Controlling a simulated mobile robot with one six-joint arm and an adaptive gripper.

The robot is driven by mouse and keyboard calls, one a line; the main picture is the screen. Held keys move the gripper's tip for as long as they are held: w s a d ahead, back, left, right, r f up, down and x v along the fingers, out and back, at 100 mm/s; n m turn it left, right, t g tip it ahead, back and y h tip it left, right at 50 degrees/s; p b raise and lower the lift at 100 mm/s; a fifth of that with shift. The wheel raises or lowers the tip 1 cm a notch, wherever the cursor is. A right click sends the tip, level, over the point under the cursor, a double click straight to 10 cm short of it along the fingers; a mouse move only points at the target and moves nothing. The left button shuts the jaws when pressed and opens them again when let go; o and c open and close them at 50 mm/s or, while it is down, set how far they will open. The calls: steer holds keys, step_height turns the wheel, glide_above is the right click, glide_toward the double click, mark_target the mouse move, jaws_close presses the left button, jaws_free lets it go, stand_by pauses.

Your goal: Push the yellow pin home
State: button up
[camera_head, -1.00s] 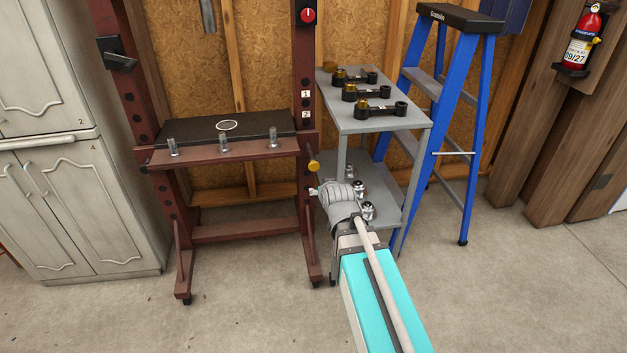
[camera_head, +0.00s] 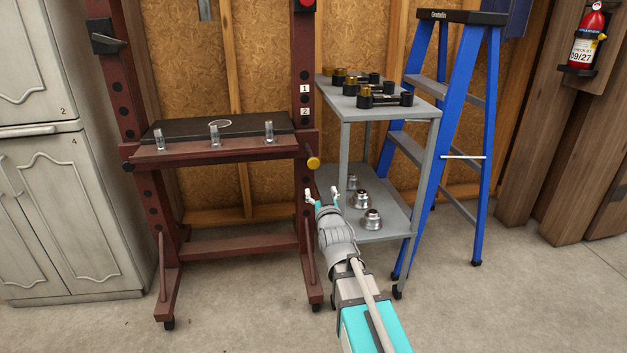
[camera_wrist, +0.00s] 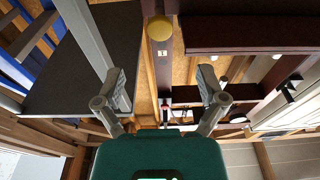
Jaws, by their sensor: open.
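The yellow pin (camera_head: 313,163) has a round yellow head and sticks out of the right post (camera_head: 307,210) of the dark red press frame, at the height of its bed. It also shows in the wrist view, as a yellow disc (camera_wrist: 159,28) at the top middle, beyond my fingers. My gripper (camera_head: 322,195) is in front of the frame, a little below the pin and apart from it. In the wrist view my gripper (camera_wrist: 164,88) has its two fingers spread wide with nothing between them.
A grey two-level cart (camera_head: 428,118) stands right of the frame, with black-and-gold parts on top and silver parts below. A blue ladder (camera_head: 482,150) stands beyond it. Clear pegs line the press bed (camera_head: 205,152). White cabinets (camera_head: 70,230) are at left. The floor in front is clear.

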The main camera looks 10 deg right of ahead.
step_height(320, 180, down, 3)
steer(key=t+b, duration=0.1)
steer(key=b, duration=0.1)
steer(key=t+b, duration=0.1)
steer(key=b, duration=0.2)
steer(key=shift+s+r+t+b, duration=0.15)
steer(key=shift+t+b, duration=0.15)
steer(key=shift+t, duration=0.1)
steer(key=shift+r, duration=0.15)
